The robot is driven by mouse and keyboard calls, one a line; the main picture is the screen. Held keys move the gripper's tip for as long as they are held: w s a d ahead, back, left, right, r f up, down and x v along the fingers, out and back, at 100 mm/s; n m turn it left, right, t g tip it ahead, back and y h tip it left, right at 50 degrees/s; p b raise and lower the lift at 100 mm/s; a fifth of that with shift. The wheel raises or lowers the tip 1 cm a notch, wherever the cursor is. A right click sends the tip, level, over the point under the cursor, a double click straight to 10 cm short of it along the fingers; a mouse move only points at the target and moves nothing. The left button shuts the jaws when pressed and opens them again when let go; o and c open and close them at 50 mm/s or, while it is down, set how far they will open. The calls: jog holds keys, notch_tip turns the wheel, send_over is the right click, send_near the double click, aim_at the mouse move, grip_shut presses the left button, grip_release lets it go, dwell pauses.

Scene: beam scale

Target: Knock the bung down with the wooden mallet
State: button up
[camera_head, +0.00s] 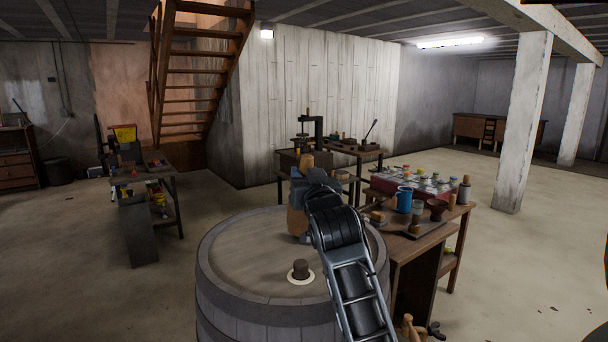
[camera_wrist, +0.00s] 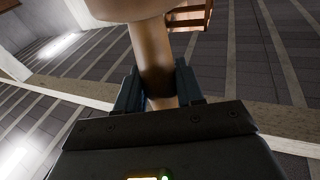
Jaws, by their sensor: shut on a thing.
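A dark brown bung (camera_head: 300,268) stands up out of a pale ring on the top of a large wooden barrel (camera_head: 240,250), in the head view. My gripper (camera_head: 312,182) is above the far right part of the barrel top, beyond and to the right of the bung. It is shut on the handle of the wooden mallet (camera_head: 297,215), which is partly hidden behind my arm. In the wrist view the fingers (camera_wrist: 158,92) grip the mallet's round handle (camera_wrist: 152,55), and the pale mallet head (camera_wrist: 130,8) is at the top edge.
A workbench (camera_head: 420,240) with a blue mug (camera_head: 404,199), jars and small tools stands right of the barrel. A cluttered cart (camera_head: 140,205) stands at the left, near wooden stairs (camera_head: 195,80). Open floor lies left of the barrel.

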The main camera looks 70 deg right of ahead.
jog(key=shift+f+b, duration=2.55)
jog(key=shift+f, duration=0.65)
jog(key=shift+f+b, duration=1.2)
jog(key=shift+f, duration=0.3)
jog(key=shift+r+p, duration=1.05)
jog(key=shift+r, duration=0.15)
jog(key=shift+f, duration=0.1)
jog(key=shift+f+b, duration=0.9)
jog(key=shift+f, duration=0.2)
